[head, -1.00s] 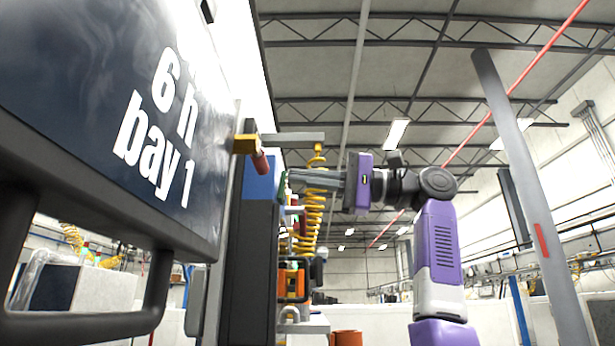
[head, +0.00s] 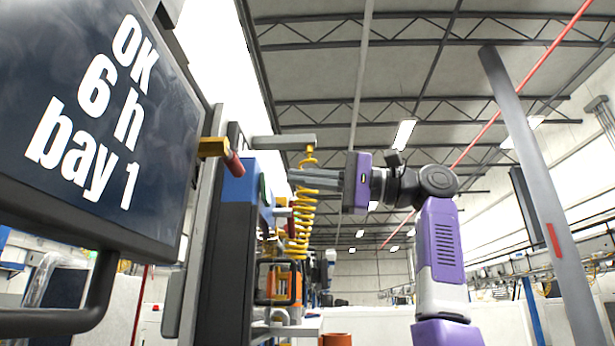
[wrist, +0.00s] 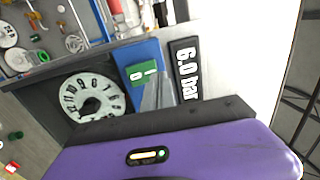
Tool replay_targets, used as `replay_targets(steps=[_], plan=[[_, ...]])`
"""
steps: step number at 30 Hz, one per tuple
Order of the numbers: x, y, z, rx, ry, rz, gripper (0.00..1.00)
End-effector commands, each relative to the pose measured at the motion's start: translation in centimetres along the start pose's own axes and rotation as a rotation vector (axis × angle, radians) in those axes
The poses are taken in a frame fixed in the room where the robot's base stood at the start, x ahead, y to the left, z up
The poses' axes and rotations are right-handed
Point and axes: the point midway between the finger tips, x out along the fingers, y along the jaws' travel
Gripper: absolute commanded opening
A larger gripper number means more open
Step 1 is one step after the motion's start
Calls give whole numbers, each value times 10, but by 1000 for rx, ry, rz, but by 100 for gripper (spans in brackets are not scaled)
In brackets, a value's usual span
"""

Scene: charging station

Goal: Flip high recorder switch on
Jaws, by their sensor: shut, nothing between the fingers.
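A green rocker switch (wrist: 142,73) marked I and O sits on a blue panel (wrist: 122,54) in the wrist view, beside a white round dial (wrist: 88,97) with numbers and a dark hand. I cannot tell for sure which way the switch is pressed. My gripper (wrist: 158,94) is shut and empty, its grey fingers just below the switch in that picture. In the head view my gripper (head: 291,178) points left at the blue-topped dark cabinet (head: 240,187), with a gap between the tips and its face.
A black "6.0 bar" plate (wrist: 185,70) is right of the switch. A large dark screen (head: 100,130) reading "OK 6 h bay 1" fills the left of the head view. A yellow coiled hose (head: 301,225) hangs behind my fingers. An orange cup (head: 337,339) stands below.

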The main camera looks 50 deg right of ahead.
Motion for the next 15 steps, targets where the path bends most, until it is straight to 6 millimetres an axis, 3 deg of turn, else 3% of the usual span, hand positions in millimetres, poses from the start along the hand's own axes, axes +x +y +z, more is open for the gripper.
replay_targets(steps=[2,15], plan=[[3,-1,0,0,-1,-1,0],[-54,-15,0,-2,2,-2,0]])
